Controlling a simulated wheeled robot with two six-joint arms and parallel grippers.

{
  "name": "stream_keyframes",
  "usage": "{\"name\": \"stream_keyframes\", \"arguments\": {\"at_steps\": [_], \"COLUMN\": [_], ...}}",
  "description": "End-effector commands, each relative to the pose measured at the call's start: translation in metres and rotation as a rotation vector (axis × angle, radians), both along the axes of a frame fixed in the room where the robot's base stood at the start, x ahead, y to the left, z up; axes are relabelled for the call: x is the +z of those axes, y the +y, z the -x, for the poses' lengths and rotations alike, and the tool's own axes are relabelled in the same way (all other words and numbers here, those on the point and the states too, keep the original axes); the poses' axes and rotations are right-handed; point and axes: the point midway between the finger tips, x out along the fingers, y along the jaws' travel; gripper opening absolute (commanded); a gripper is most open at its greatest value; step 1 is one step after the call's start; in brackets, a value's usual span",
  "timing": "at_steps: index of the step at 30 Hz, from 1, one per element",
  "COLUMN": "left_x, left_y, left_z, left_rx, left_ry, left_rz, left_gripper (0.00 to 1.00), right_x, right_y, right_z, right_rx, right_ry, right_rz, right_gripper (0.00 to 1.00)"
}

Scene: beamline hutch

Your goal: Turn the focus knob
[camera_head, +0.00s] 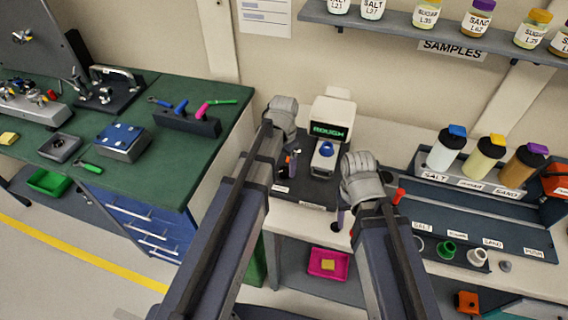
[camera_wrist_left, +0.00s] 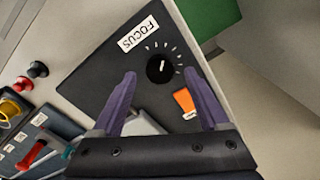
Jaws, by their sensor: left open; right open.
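The focus knob (camera_wrist_left: 160,68) is a round black dial with a white pointer line and white tick marks around it, on a dark panel (camera_wrist_left: 110,65) beside a white FOCUS label (camera_wrist_left: 138,33). In the left wrist view my left gripper (camera_wrist_left: 160,76) is open, its purple fingers either side of the knob in the picture; I cannot tell whether they touch it. In the head view my left gripper (camera_head: 292,162) is over the left side of the instrument's dark base, and the knob cannot be made out there. My right gripper (camera_head: 339,217) is near the bench's front edge, away from the knob.
A white instrument (camera_head: 338,108) has a screen (camera_head: 328,131) reading ROUGH. An orange piece (camera_wrist_left: 184,101) sits on the panel near the knob. Red and black buttons (camera_wrist_left: 38,69) and a red lever (camera_wrist_left: 33,153) are at the left wrist view's left. Sample bottles (camera_head: 484,158) stand right.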

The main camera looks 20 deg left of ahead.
Motion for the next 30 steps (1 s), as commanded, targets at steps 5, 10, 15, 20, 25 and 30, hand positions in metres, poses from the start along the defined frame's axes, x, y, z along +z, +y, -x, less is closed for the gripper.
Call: {"name": "stream_keyframes", "arguments": {"at_steps": [5,10,15,20,25,30], "left_x": [0.033,0.05,0.052,0.051,0.051,0.051], "left_y": [0.0,0.0,0.0,0.0,0.0,-0.008], "left_z": [0.0,0.0,0.0,0.0,0.0,0.009], "left_rx": [0.0,0.0,0.0,0.0,0.0,0.006], "left_ry": [0.0,0.0,0.0,0.0,0.0,0.002], "left_rz": [0.0,0.0,0.0,0.0,0.0,-0.004], "left_gripper": [0.78,0.78,0.78,0.78,0.78,0.78], "right_x": [0.033,0.05,0.052,0.051,0.051,0.051], "right_y": [0.0,0.0,0.0,0.0,0.0,0.0], "right_z": [0.0,0.0,0.0,0.0,0.0,0.0], "right_rx": [0.0,0.001,0.001,0.001,0.001,0.001], "right_ry": [0.0,0.0,0.0,0.0,0.0,0.0], "right_rz": [0.0,0.0,0.0,0.0,0.0,0.0], "right_gripper": [0.5,0.5,0.5,0.5,0.5,0.5]}}
